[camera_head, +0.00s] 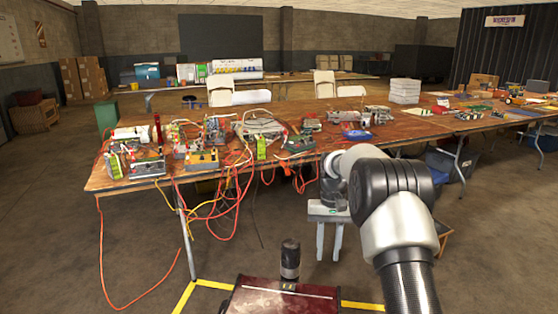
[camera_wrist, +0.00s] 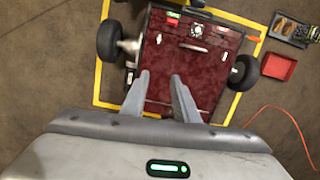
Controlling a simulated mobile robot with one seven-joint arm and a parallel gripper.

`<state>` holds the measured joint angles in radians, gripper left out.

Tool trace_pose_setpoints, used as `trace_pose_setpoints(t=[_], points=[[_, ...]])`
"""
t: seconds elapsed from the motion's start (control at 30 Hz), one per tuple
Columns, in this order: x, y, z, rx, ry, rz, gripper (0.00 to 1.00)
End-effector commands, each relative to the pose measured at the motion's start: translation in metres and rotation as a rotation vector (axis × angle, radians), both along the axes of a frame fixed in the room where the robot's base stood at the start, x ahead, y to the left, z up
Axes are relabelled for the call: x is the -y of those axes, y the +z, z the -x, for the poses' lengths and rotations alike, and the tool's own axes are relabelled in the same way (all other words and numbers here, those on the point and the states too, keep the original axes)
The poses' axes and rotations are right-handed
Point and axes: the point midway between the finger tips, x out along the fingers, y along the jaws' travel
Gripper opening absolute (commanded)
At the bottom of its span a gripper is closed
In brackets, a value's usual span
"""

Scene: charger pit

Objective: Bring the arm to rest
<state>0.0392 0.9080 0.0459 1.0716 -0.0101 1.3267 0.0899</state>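My gripper (camera_head: 329,238) hangs at the end of my bent arm, fingers pointing down, in front of the long table (camera_head: 410,132). In the wrist view, the two grey fingers of the gripper (camera_wrist: 160,80) stand apart with a gap between them. Nothing is held between them. Below and beyond the fingertips is a dark red wheeled machine (camera_wrist: 205,75) on the floor.
Yellow floor tape (camera_wrist: 103,50) surrounds the machine. A red tray (camera_wrist: 280,68) and a black tray (camera_wrist: 293,30) lie at the right. Orange cables (camera_head: 103,260) hang off the table to the floor. Electronics (camera_head: 200,160) crowd the table's left; a white stack (camera_head: 404,90) stands farther back.

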Motion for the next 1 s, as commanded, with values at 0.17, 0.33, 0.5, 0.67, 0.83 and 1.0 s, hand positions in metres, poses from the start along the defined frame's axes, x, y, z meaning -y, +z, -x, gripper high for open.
trace_pose_setpoints(t=[0.17, 0.33, 0.5, 0.67, 0.83, 1.0], points=[[-0.002, 0.1, 0.04, 0.129, 0.023, 0.012, 0.27], [-0.004, 0.169, 0.098, 0.244, 0.042, 0.023, 0.27], [-0.004, 0.213, 0.169, 0.361, 0.056, 0.033, 0.27], [-0.003, 0.229, 0.237, 0.466, 0.067, 0.039, 0.27], [-0.003, 0.225, 0.288, 0.546, 0.077, 0.041, 0.27], [-0.003, 0.215, 0.322, 0.606, 0.082, 0.042, 0.27]])
